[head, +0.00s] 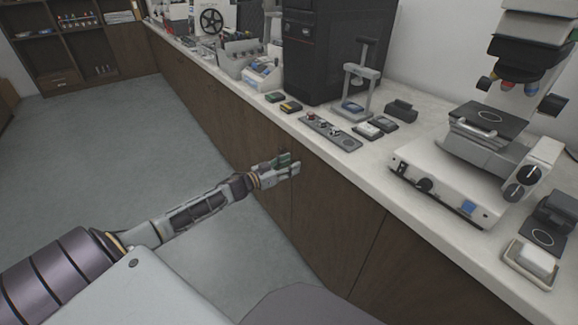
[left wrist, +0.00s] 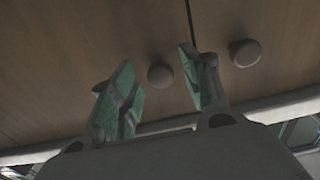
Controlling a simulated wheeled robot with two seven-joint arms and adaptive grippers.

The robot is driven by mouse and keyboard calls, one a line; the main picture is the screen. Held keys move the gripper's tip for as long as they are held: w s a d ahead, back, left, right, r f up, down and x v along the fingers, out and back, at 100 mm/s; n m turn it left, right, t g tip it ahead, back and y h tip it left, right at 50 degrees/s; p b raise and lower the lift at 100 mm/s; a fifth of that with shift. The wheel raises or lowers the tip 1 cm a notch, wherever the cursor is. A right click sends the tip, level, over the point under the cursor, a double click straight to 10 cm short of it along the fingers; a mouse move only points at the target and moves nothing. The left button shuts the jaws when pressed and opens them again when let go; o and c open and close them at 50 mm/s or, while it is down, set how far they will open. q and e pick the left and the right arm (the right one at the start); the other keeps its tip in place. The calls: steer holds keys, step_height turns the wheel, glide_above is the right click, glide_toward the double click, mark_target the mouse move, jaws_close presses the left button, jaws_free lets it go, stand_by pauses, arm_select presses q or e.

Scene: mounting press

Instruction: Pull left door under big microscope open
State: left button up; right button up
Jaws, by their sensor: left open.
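The big microscope (head: 490,135) stands on the counter at the right of the head view. Brown cabinet doors (head: 335,225) lie below the counter and look closed. My left gripper (head: 292,167) is open in front of the cabinet front, just under the counter edge. In the left wrist view, its fingers (left wrist: 165,90) stand apart with one round knob (left wrist: 160,75) showing between them. A second round knob (left wrist: 246,52) is to the right, across a dark door seam (left wrist: 189,18). Whether the fingers touch the knob is unclear. My right gripper is not in view.
The pale counter (head: 375,165) carries a black tower (head: 335,50), a small stand (head: 360,80) and several small devices. A white dish (head: 530,262) is near the right front. The grey floor (head: 130,150) beside the cabinets is clear.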

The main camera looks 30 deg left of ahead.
arm_select(q)
steer(key=shift+c, duration=0.5)
jaws_close()
steer(key=shift+s, duration=0.1)
